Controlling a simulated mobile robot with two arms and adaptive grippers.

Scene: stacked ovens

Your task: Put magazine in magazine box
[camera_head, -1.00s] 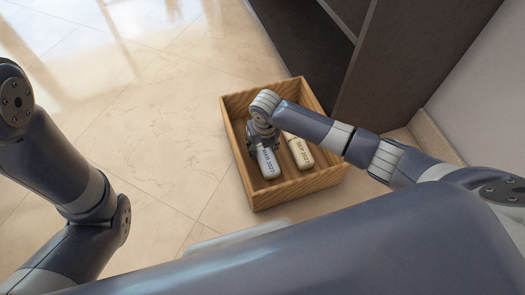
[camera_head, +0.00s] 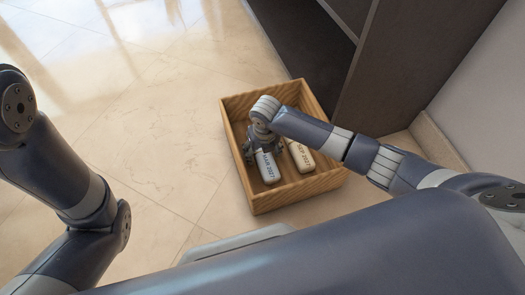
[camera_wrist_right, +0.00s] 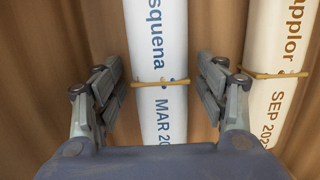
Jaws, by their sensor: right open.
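A wooden magazine box (camera_head: 300,192) stands open on the floor. Two rolled white magazines lie side by side in it. One, labelled MAR (camera_head: 267,167), is on the left, and one labelled SEP (camera_head: 301,156) is on the right. My right gripper (camera_head: 257,146) reaches down into the box over the MAR magazine. In the right wrist view its fingers (camera_wrist_right: 163,78) are open, one on each side of the MAR magazine (camera_wrist_right: 162,45), with gaps visible. The SEP magazine (camera_wrist_right: 275,70) is beyond the right finger. Each roll has a tan band. My left gripper is out of view.
A dark cabinet (camera_head: 395,70) with an open lower space stands just behind and right of the box. A pale wall (camera_head: 475,85) is at the far right. The tiled floor (camera_head: 140,110) left of the box is clear.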

